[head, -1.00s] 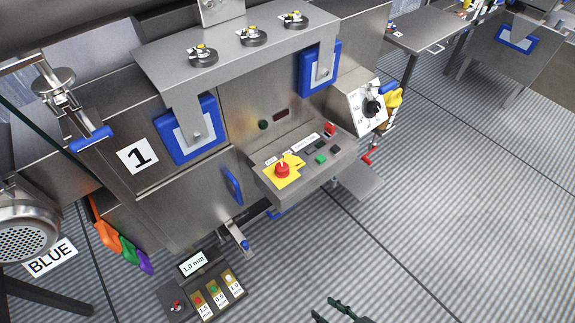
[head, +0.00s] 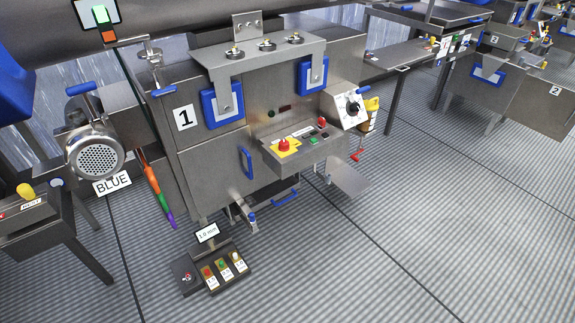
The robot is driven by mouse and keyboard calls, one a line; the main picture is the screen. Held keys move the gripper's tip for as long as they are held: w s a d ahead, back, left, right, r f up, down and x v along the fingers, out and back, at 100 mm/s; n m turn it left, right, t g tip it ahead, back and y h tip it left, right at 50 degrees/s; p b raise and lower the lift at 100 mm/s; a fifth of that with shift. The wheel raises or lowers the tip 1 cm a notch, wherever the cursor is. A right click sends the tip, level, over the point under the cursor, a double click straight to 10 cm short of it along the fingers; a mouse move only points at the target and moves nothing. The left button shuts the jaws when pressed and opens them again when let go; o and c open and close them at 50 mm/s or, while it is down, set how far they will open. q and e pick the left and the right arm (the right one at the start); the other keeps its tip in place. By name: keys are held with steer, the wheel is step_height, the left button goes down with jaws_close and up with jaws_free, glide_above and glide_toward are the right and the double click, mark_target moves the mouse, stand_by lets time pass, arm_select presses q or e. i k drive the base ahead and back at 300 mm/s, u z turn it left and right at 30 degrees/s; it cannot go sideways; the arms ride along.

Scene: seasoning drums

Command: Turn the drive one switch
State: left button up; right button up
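A machine (head: 212,160) marked with a "1" sign (head: 185,118) stands in the middle of the head view. A black rotary switch (head: 352,107) sits on a white dial plate on the sloped box at its right side. The dial's lettering is too small to read. The front control panel (head: 300,142) carries a red emergency button (head: 284,145) on a yellow plate, a green button (head: 314,141) and a red knob (head: 321,122). Which control is named drive one cannot be read. Neither gripper is in view.
A low control box (head: 187,278) with coloured buttons and a "1.0 mm" display (head: 207,233) stands at the machine's front. A grinder (head: 96,152) with a "BLUE" sign (head: 113,184) is at left. Open ribbed floor (head: 400,240) lies at right. Machines marked "2" stand behind.

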mark_target(285, 145)
steer(key=u, duration=0.75)
steer(key=i, duration=1.75)
steer(key=z, duration=0.6)
